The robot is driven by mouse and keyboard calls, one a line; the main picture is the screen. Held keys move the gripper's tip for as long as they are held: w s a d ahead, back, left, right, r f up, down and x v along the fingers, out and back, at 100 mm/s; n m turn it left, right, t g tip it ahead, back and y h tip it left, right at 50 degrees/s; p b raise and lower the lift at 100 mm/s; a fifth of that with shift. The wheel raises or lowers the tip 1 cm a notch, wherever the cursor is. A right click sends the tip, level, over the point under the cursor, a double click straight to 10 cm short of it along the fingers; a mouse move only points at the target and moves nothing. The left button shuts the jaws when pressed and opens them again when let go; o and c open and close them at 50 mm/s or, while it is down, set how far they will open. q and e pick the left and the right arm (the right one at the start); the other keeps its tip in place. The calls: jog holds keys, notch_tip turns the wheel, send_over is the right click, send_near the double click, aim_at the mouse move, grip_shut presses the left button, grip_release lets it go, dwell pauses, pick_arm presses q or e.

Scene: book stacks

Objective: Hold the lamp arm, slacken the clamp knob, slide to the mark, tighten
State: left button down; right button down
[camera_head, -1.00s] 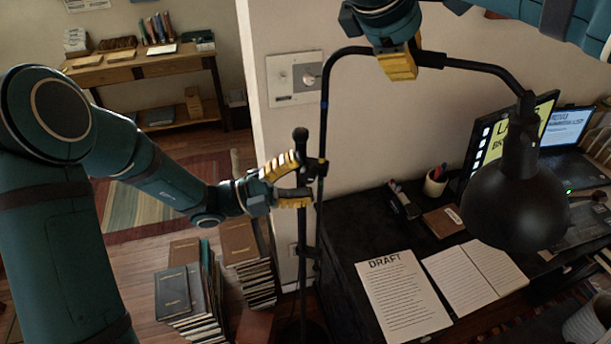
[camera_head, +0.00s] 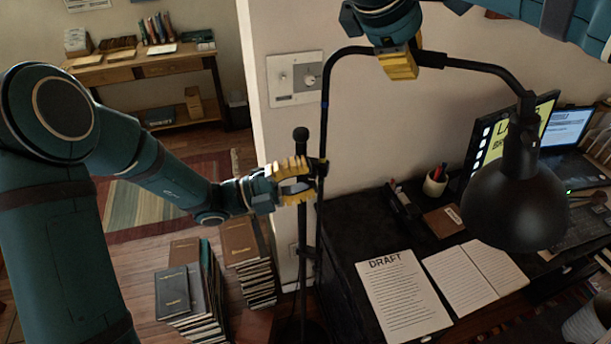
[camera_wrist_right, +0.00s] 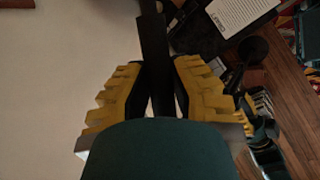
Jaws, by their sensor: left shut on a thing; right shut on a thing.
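The black lamp arm (camera_head: 470,66) runs from a bend at the upper left to the round black lamp shade (camera_head: 515,205). My right gripper (camera_head: 402,66) is shut on the lamp arm at the top; in the right wrist view the dark bar of the arm (camera_wrist_right: 154,50) lies between its yellow fingers. A black clamp (camera_head: 319,168) joins the lamp's thin upright tube (camera_head: 325,100) to a black stand (camera_head: 301,150). My left gripper (camera_head: 308,180) is at the clamp and shut on its knob, which its yellow fingers mostly hide. I cannot clearly make out a mark on the stand.
A dark desk (camera_head: 345,240) holds a draft sheet (camera_head: 403,297), an open notebook (camera_head: 475,272), a pen cup (camera_head: 435,183) and a laptop (camera_head: 565,130). Book stacks (camera_head: 190,290) stand on the floor left of the stand. The wall is close behind the lamp.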

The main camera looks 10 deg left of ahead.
pick_arm(q)
jog(key=shift+r, duration=0.15)
jog(key=m+g+y, duration=0.1)
jog(key=m+y, duration=0.1)
jog(key=y, duration=0.1)
jog(key=shift+d+r+y, duration=0.1)
jog(key=shift+y, duration=0.2)
jog(key=shift+m+y, duration=0.5)
jog(key=shift+y, duration=0.8)
jog(key=shift+g, duration=0.3)
jog(key=c, duration=0.6)
grip_release()
jog(key=shift+d, duration=0.1)
jog(key=v, duration=1.2)
